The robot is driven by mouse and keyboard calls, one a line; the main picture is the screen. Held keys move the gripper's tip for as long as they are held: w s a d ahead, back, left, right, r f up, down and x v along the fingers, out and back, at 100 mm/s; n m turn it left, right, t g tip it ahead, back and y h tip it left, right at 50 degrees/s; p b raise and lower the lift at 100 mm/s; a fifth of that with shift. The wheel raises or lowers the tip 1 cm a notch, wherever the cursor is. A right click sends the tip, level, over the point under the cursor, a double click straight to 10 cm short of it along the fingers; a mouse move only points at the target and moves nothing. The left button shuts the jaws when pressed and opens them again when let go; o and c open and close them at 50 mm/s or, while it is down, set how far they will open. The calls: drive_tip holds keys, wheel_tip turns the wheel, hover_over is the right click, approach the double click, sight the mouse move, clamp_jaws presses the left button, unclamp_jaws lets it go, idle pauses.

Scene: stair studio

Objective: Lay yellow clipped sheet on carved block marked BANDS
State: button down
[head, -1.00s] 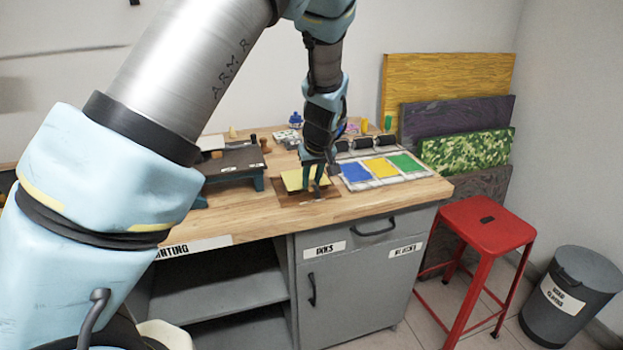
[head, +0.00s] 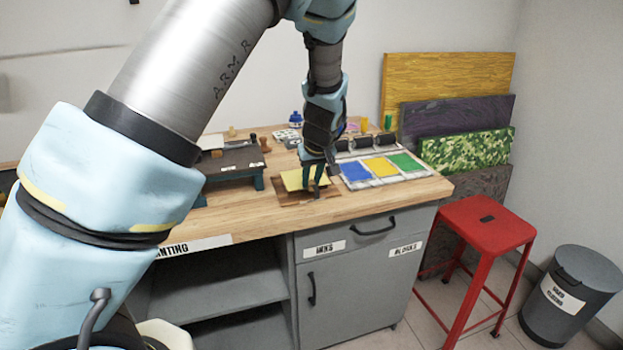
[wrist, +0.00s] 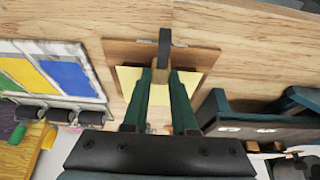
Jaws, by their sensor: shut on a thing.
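The yellow sheet (head: 292,180) is at my gripper over a brown block (head: 328,192) on the workbench. In the wrist view the sheet (wrist: 130,78) shows on both sides of my fingers, inside the block's outline (wrist: 203,58). A dark clip (wrist: 165,48) stands at the sheet's edge, just beyond my fingertips. My gripper (head: 316,188) points down and is shut on the clipped sheet; in the wrist view its green fingers (wrist: 160,76) flank the clip. I cannot tell whether the sheet touches the block. No BANDS marking is readable.
An ink tray (head: 380,170) with blue, yellow and green patches lies right of the block, with black rollers behind it. A dark raised stand (head: 235,160) is at the left. Bare wood lies in front. A red stool (head: 485,225) stands beside the bench.

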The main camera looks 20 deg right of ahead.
drive_tip(key=c, duration=0.6)
unclamp_jaws()
drive_tip(key=shift+r, duration=0.15)
drive_tip(key=shift+r+p, duration=2.8)
drive_tip(key=shift+r, duration=1.1)
drive_tip(key=w+a+r+g, duration=0.1)
drive_tip(key=w+a, duration=0.1)
drive_tip(key=a, duration=1)
drive_tip(key=shift+g, duration=0.9)
drive_tip(key=s+a+r, duration=0.1)
drive_tip(key=s+a, duration=0.3)
drive_tip(key=a, duration=0.4)
drive_tip(key=s+a+r, duration=0.1)
drive_tip(key=s+a, duration=0.3)
drive_tip(key=a, duration=0.4)
drive_tip(key=s+a+r+b, duration=0.1)
drive_tip(key=s+a, duration=0.3)
drive_tip(key=a, duration=0.4)
drive_tip(key=shift+s+a+r, duration=0.35)
drive_tip(key=shift+s, duration=0.05)
